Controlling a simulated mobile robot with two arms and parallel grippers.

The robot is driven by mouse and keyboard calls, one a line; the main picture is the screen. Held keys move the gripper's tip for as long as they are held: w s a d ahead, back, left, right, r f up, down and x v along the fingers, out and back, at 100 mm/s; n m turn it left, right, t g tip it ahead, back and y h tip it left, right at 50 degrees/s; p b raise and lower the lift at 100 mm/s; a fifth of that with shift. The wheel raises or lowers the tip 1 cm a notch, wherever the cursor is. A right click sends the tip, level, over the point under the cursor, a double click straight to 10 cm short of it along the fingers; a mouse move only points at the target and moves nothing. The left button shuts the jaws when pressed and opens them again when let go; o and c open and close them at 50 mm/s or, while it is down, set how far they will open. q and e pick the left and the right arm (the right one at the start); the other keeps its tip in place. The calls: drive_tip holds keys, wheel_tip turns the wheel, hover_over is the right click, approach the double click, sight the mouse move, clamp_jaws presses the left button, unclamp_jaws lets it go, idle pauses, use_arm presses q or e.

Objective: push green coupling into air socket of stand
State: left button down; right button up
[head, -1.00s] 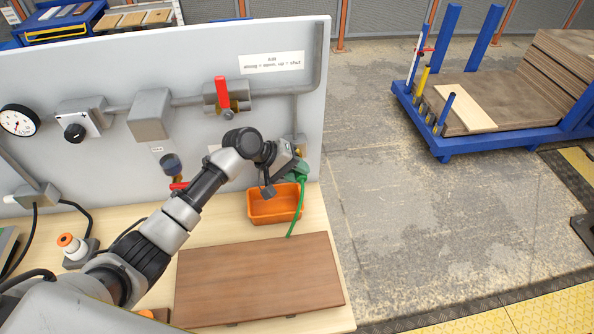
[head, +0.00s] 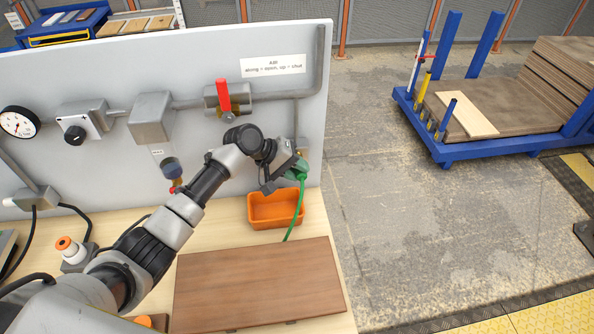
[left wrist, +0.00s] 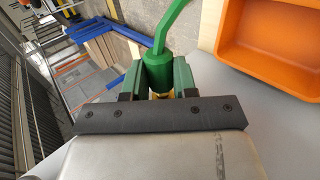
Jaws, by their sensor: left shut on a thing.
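The green coupling (left wrist: 158,72) is held between the fingers of my left gripper (left wrist: 157,82) in the left wrist view, with a bit of brass at its inner end. In the head view my left gripper (head: 290,166) is at the right end of the stand's panel (head: 60,80), shut on the coupling (head: 299,170). The green hose (head: 293,215) hangs from it toward the bench. A grey fitting with a pipe (head: 302,143) is on the panel just behind the gripper. The gripper hides the air socket, so I cannot tell whether the coupling touches it. My right gripper is not in view.
An orange bin (head: 273,211) stands on the bench below the gripper; it also shows in the left wrist view (left wrist: 275,45). A brown board (head: 258,285) lies in front. A red lever valve (head: 223,96) sits on the panel. A blue cart (head: 455,145) stands right.

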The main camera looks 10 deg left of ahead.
use_arm(q)
drive_tip(key=shift+w+a, duration=0.15)
drive_tip(key=shift+w, duration=0.2)
drive_tip(key=c, duration=0.8)
unclamp_jaws()
drive_tip(key=shift+s, duration=0.1)
